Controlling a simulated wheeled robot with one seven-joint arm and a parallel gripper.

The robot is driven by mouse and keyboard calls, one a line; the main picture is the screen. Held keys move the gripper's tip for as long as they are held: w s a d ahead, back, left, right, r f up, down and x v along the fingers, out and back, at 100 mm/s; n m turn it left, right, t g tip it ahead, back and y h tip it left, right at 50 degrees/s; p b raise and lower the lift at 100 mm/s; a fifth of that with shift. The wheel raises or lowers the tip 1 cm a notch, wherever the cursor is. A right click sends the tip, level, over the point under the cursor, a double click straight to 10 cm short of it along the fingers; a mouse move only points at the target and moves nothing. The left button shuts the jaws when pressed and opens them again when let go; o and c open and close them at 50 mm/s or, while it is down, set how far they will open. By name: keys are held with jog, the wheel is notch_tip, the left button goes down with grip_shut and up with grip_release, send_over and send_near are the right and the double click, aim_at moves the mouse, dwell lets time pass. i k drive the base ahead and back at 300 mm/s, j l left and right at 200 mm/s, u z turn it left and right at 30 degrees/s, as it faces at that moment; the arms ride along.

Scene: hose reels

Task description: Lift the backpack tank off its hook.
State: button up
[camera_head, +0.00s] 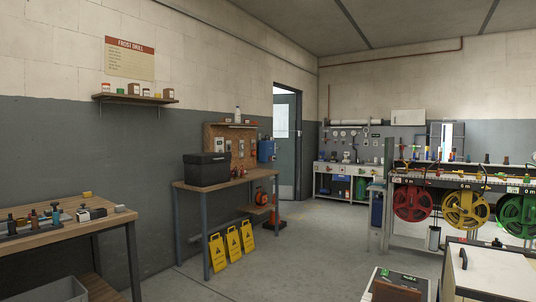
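A blue tank-like object (266,150) hangs or stands by the right end of the pegboard, beyond the middle workbench. A second blue object (376,211) is at the left end of the hose reel bench. Both are small in view, and I cannot tell which is the backpack tank. No hook can be made out at either one. My gripper is not in view.
The middle workbench (238,183) carries a black case (206,169); yellow floor signs (232,244) lean in front. Red, yellow and green hose reels (465,210) are at right. A white box (492,270) is close at lower right. The central floor (300,262) is clear.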

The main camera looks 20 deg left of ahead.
aim_at(266, 149)
jog(key=j+u, duration=0.4)
jog(key=i+j+u, duration=0.35)
jog(key=i+j, duration=0.2)
jog(key=j, duration=0.3)
jog(key=i+j+u, duration=0.35)
jog(key=i+j, duration=0.25)
jog(key=i+z, duration=0.25)
jog(key=i, duration=0.2)
jog(key=i+j+z, duration=0.25)
jog(key=i, duration=0.15)
jog(key=i+j+z, duration=0.25)
jog(key=i, duration=0.2)
jog(key=i+z, duration=0.5)
jog(key=i, duration=1.4)
jog(key=i+z, duration=0.2)
jog(key=i, duration=0.7)
jog(key=i+j+z, duration=0.15)
jog(key=i, duration=0.75)
